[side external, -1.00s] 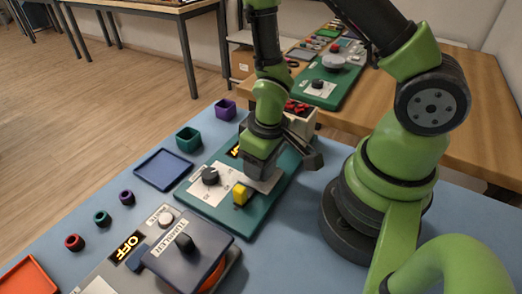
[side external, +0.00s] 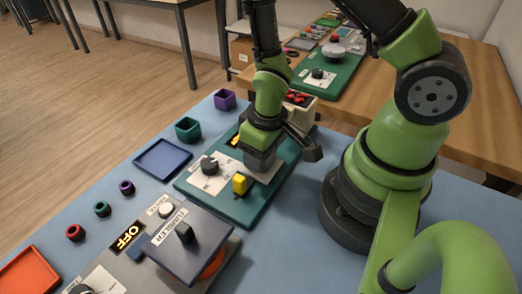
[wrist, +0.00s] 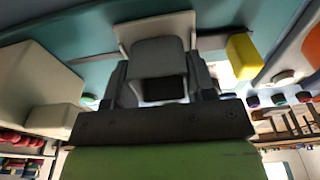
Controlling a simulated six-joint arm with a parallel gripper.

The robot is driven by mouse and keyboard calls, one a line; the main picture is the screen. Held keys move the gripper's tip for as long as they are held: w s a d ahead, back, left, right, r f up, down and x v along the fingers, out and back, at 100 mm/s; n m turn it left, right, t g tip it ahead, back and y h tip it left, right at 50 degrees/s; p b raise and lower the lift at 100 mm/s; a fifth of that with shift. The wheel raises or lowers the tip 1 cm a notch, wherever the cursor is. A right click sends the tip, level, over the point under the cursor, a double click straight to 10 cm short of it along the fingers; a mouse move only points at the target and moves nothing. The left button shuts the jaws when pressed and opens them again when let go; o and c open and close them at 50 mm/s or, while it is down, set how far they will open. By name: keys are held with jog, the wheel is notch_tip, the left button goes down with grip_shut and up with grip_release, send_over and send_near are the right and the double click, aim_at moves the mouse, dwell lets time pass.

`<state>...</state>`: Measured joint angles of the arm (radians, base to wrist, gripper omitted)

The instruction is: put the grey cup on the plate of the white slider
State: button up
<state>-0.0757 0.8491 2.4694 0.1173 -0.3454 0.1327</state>
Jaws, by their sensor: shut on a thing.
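The grey cup (side external: 258,160) is held between the fingers of my gripper (side external: 262,148), over the green board. In the wrist view the grey cup (wrist: 158,57) sits between the two fingers of my gripper (wrist: 158,88), which is shut on it. The pale plate of the white slider (wrist: 126,32) shows around the cup's far end in the wrist view. The side view shows a bit of this plate (side external: 272,171) beside the cup's lower edge. The cup's underside is hidden, so I cannot tell whether it touches the plate.
A yellow block (side external: 242,183) and a dark knob (side external: 209,165) stand on the green board (side external: 237,212) close to the cup. A light bin with red pieces (side external: 301,103) stands behind my gripper. A blue tray (side external: 162,158) and small coloured cups lie to the left.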

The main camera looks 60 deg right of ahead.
jog(key=shift+f, duration=0.3)
jog(key=o, duration=1)
jog(key=shift+r, duration=5.55)
jog(key=s+r+m+t, duration=0.1)
jog(key=s+r+t, duration=0.1)
jog(key=r, duration=0.3)
jog(key=s+r+m+t+y, duration=0.1)
jog(key=s+r+t, duration=0.1)
jog(key=r, duration=0.4)
jog(key=s+a+r+m+t+y, duration=0.1)
jog(key=s+r+m, duration=0.1)
jog(key=r, duration=0.4)
jog(key=shift+s+a+r+t, duration=0.1)
jog(key=shift+s+t, duration=0.3)
jog(key=shift+s, duration=0.35)
